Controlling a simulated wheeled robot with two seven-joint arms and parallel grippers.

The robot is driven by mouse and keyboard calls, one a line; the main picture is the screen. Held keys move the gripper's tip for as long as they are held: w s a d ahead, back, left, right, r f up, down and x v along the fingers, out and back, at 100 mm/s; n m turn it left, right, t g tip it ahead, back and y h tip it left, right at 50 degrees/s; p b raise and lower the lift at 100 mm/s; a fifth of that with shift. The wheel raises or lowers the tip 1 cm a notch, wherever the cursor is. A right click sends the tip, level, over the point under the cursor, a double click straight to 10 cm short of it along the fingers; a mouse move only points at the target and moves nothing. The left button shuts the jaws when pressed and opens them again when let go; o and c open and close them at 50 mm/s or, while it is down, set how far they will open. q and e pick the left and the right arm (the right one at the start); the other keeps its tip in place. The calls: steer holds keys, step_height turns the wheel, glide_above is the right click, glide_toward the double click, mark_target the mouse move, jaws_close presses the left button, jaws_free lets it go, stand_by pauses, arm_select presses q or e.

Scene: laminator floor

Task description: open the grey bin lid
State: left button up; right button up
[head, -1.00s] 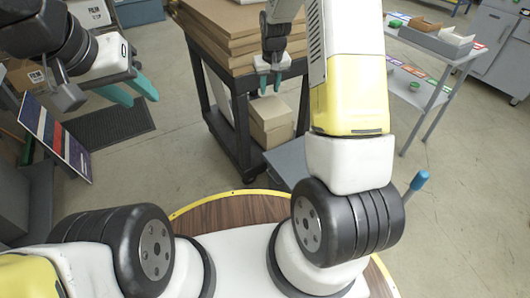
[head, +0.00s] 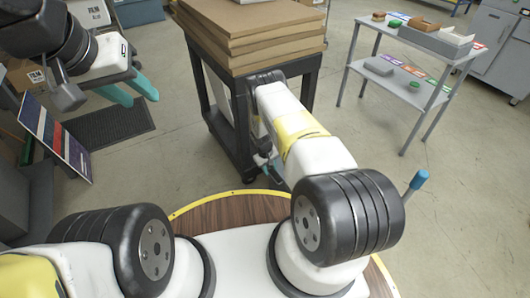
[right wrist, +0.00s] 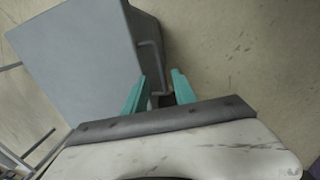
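The grey bin (right wrist: 80,70) fills the left of the right wrist view; I cannot tell where its lid ends and its body begins. A thin raised bar (right wrist: 160,48), seemingly a handle, stands on its right side. My right gripper (right wrist: 162,82) is open, its two teal fingers apart, close to the lower end of that bar; I cannot tell if they touch it. In the head view, my right arm hides the bin and most of that gripper. My left gripper (head: 133,93) is open and empty at the upper left.
A dark cart (head: 237,100) with stacked brown boards (head: 250,42) stands just beyond my right arm. A light side table (head: 400,92) with small trays is at the upper right. A slanted display board (head: 55,138) is at left.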

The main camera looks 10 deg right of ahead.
mark_target(272, 178)
steer(key=f, duration=0.3)
steer(key=d+f, duration=0.1)
steer(key=f, duration=0.1)
steer(key=shift+w+f, duration=0.15)
steer(key=shift+f, duration=0.2)
steer(key=shift+c, duration=0.4)
jaws_close()
stand_by(0.8)
